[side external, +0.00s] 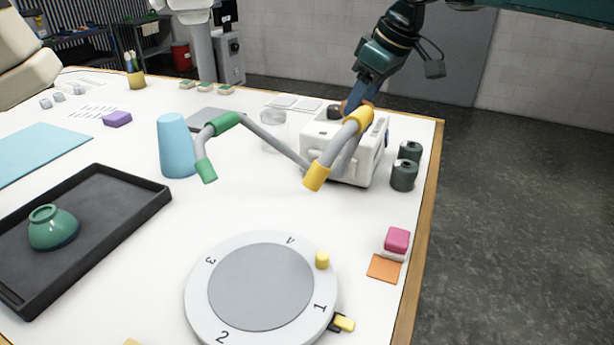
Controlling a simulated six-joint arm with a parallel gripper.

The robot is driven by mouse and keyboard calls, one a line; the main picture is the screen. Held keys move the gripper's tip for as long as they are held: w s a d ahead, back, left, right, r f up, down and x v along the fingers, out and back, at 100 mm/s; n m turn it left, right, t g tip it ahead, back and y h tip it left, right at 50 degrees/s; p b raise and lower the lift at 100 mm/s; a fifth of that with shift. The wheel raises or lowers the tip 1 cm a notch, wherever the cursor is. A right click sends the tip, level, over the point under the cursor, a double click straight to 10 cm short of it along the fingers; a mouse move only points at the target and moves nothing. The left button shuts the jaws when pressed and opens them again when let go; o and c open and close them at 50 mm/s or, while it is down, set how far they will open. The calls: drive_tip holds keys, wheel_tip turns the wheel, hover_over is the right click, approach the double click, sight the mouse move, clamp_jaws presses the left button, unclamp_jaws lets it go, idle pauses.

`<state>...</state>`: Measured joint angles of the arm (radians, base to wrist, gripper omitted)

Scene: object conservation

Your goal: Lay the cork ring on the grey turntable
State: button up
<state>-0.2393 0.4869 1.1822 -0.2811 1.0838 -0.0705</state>
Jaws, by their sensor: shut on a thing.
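The grey turntable (260,287) is at bottom centre, a grey disc inside a pale rim numbered 1 to 4. Its grey top is bare. My gripper (357,100) is up at the back right, by the white machine, well away from the turntable. It is shut on a small brown thing (344,105), which looks like the cork ring. Only a sliver of it shows; the fingers and a yellow pipe elbow hide the rest, so its shape cannot be made out.
A bent grey pipe (268,140) with green and yellow ends stands between my gripper and the turntable. A white machine (375,155), blue cup (175,148), dark tray (150,200) with a green bowl (52,228), and pink block (397,240) surround it. A yellow peg (322,260) stands on the turntable's rim.

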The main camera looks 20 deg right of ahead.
drive_tip(key=a+r+m, duration=0.2)
drive_tip(key=a, duration=0.2)
drive_tip(key=r, duration=0.2)
hover_over(259, 280)
drive_tip(key=s, duration=0.1)
drive_tip(key=shift+s+d+m+t+h, duration=0.2)
drive_tip(key=shift+d+m+t+h, duration=0.1)
drive_tip(key=shift+h, duration=0.1)
drive_tip(key=shift+f, duration=0.1)
drive_tip(key=shift+f, duration=9.95)
drive_tip(key=shift+f, duration=0.15)
drive_tip(key=o, duration=1)
